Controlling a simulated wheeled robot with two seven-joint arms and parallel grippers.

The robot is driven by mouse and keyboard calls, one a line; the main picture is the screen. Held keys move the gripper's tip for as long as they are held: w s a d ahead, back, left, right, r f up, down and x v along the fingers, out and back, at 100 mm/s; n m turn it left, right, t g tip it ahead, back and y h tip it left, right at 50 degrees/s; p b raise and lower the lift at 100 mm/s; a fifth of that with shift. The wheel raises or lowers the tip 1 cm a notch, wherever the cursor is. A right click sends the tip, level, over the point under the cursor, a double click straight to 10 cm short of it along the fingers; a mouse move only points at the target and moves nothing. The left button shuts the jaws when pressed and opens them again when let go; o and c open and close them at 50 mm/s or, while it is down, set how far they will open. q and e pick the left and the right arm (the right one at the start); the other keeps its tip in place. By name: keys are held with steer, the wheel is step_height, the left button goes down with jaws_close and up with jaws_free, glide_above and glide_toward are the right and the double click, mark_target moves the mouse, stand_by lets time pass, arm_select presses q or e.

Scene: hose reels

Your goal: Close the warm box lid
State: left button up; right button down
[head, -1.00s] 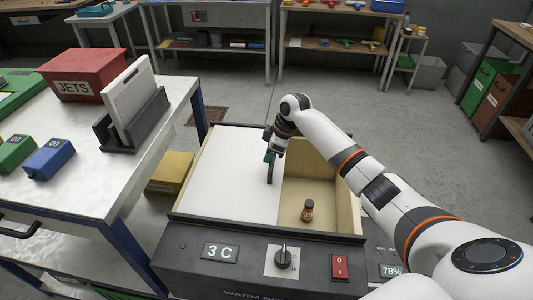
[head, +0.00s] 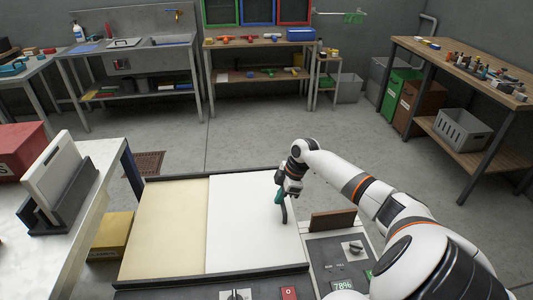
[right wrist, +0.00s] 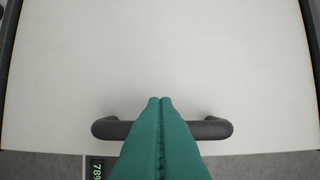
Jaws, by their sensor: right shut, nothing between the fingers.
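The warm box (head: 210,282) stands in front of me in the head view. Its white sliding lid (head: 245,235) lies flat over the right part of the box. The left part shows a plain cream surface (head: 165,225); I cannot tell whether it is a panel or the box floor. A dark handle (right wrist: 106,129) sits near the lid's edge. My right gripper (head: 284,220) is shut and empty, at the handle by the lid's right edge. In the right wrist view its green fingertips (right wrist: 160,99) overlap the handle; contact is unclear. My left gripper is out of view.
A control panel with a knob (head: 353,247) and a wooden block or flap (head: 333,220) lie right of the lid. A white table (head: 110,190) with a dark rack (head: 65,205) stands at left. A yellow box (head: 110,237) sits between. The floor behind is clear.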

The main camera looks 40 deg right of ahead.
steer(key=shift+s+d, duration=0.15)
steer(key=shift+d, duration=0.05)
stand_by(0.3)
steer(key=shift+d+r, duration=0.1)
steer(key=b+v, duration=0.1)
steer(key=v, duration=1)
steer(key=shift+r, duration=0.4)
steer(key=shift+s+f, duration=0.1)
